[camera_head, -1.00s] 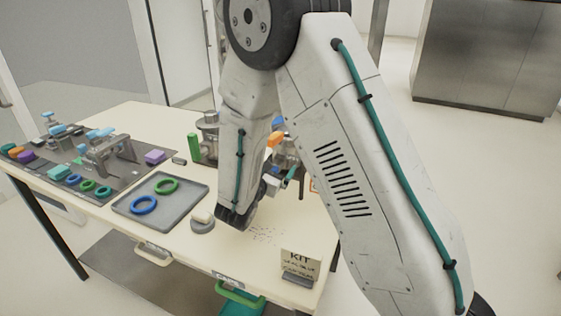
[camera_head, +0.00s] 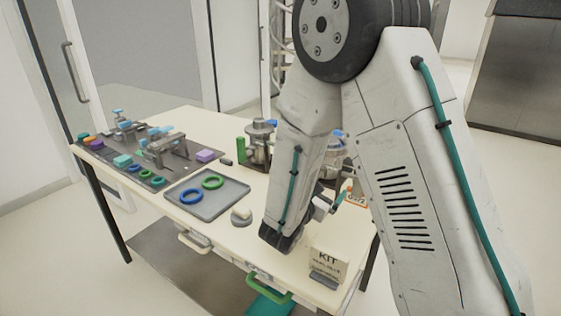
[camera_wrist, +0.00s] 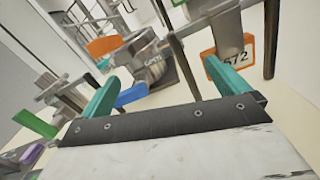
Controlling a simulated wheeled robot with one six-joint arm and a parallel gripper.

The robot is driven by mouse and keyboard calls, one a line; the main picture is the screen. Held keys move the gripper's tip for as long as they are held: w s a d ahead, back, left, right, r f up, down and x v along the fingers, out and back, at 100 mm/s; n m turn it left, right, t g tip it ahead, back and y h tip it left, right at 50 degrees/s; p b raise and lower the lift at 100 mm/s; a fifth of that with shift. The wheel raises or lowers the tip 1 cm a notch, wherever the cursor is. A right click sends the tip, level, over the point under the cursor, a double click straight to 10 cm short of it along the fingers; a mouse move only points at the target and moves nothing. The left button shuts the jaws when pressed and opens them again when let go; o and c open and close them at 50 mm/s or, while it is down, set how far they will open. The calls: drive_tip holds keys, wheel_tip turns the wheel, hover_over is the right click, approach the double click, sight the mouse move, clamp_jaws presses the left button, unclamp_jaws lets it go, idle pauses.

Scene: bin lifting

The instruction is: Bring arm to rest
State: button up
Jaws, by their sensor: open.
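My arm reaches down over the cream work table (camera_head: 190,122) in the head view, bent at the elbow. My gripper (camera_head: 338,200) is mostly hidden behind my own arm link there; only a bit of teal finger shows. In the wrist view my gripper (camera_wrist: 165,82) has its two teal fingers wide apart with nothing held between them. Beyond the fingers are a metal fixture (camera_wrist: 152,62) with a blue lever and an orange-framed tag (camera_wrist: 228,62). I cannot tell how close the fingers are to them.
A grey tray (camera_head: 222,207) holds a blue and a green ring. A dark mat (camera_head: 110,160) carries clamps and coloured blocks. A KIT sign (camera_head: 327,263) stands at the table's front edge. A green-handled bin (camera_head: 268,305) is below the table. Open floor lies left.

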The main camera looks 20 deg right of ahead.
drive_tip(key=s+d+r+m+g, duration=0.45)
drive_tip(key=s+m+g, duration=0.2)
drive_tip(key=s, duration=0.25)
drive_tip(key=s+d+r+m+g, duration=0.4)
drive_tip(key=s+r+m+g, duration=0.15)
drive_tip(key=s+m, duration=0.2)
drive_tip(key=s+a+r+m+t+y, duration=0.2)
drive_tip(key=s+a+r+m+y, duration=0.1)
drive_tip(key=s+a+m+y, duration=0.6)
drive_tip(key=s+a+y, duration=0.4)
drive_tip(key=s+y, duration=0.1)
drive_tip(key=s, duration=0.1)
drive_tip(key=shift+s, duration=0.15)
drive_tip(key=shift+r, duration=0.1)
